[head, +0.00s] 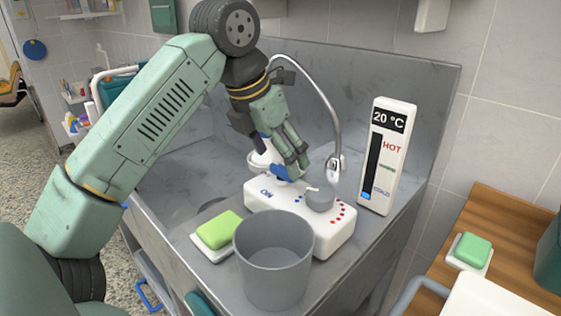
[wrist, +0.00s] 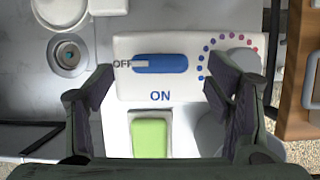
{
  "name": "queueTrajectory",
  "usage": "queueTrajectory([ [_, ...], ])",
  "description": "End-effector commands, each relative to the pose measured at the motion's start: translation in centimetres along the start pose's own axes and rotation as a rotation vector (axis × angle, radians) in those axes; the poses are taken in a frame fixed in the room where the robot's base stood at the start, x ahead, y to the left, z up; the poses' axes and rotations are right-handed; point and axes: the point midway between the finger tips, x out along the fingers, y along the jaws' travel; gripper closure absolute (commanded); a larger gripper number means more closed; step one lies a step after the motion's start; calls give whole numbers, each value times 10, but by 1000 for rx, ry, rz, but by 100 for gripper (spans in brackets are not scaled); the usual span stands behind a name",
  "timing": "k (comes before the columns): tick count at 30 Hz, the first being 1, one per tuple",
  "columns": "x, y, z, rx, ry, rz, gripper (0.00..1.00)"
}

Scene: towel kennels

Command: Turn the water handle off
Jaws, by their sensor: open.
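The water handle is a blue lever (wrist: 160,63) on a white control box (wrist: 190,95). In the wrist view it lies level, with its white-marked left end beside the word OFF, and the word ON is printed below it. The handle also shows in the head view (head: 280,173), partly hidden by my gripper, on the white box (head: 263,200). My gripper (head: 285,158) is above the handle. In the wrist view my gripper (wrist: 161,98) is open, its fingers wide apart at either side of the lower box area, with nothing between them. I cannot tell whether a finger touches the handle.
A grey temperature knob (head: 320,198) with blue-to-red dots sits on the same box. A grey cup (head: 273,262) and green soap (head: 219,229) stand in front. A curved metal tap (head: 330,100) and a 20 °C thermometer panel (head: 388,155) are behind. The steel basin is at left.

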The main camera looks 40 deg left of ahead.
Motion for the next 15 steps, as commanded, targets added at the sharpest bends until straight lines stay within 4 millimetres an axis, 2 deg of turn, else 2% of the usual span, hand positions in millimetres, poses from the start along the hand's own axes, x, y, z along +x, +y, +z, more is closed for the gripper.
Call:
queueTrajectory([
  [3, -28, 0, 0, -1, -1, 3, 27],
  [9, -67, 0, 0, -1, 0, 3, 27],
  [15, -90, 0, 0, 0, 0, 1, 27],
])
